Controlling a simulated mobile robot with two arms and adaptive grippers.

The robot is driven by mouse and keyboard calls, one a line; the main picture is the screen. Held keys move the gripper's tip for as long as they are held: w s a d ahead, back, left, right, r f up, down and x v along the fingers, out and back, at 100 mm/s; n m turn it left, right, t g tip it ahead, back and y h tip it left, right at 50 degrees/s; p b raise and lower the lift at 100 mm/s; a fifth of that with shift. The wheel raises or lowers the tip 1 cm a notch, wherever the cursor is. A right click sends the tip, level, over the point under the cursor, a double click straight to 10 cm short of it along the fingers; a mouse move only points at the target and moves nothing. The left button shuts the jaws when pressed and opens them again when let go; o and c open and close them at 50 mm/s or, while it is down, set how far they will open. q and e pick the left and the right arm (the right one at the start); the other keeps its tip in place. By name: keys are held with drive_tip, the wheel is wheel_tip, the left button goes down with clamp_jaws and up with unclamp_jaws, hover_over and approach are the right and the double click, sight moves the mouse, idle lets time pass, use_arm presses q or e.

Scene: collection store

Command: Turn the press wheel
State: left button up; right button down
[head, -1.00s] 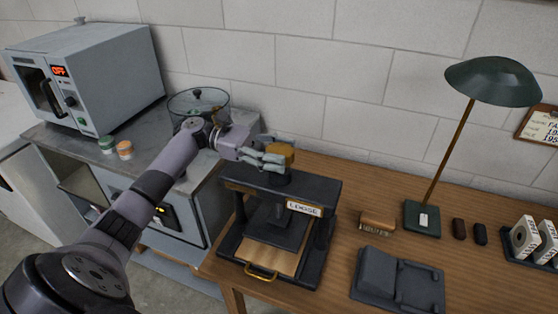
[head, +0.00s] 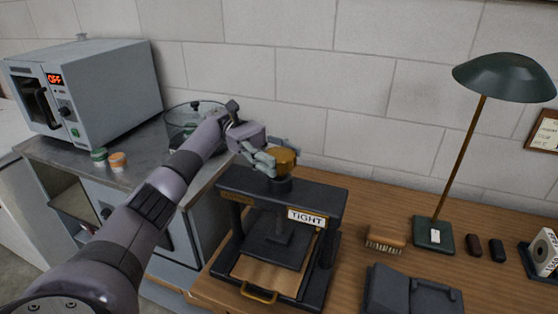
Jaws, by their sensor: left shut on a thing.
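The black press (head: 240,196) stands on the wooden table, with a label (head: 307,217) on its top bar that reads TIGHT. A brass-coloured wheel (head: 284,156) sits on top of the press. My left gripper (head: 268,160) is at the wheel from the left, shut on it; its far finger is partly hidden behind the wheel. The dark press plate (head: 276,243) is down near the wooden base board (head: 265,274), which has a brass handle in front. My right gripper is not in view.
A grey oven (head: 95,90) reading OFF and a round glass vessel (head: 180,128) stand on the left counter. A brush (head: 385,239), a dark grey cradle (head: 412,292) and a green lamp (head: 434,236) are right of the press. The wall is close behind.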

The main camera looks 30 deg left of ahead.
sight(279, 152)
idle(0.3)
use_arm(q)
drive_tip(key=o, duration=1.2)
drive_tip(key=shift+r, duration=0.1)
wheel_tip(279, 152, up, 10)
drive_tip(key=shift+f, duration=0.1)
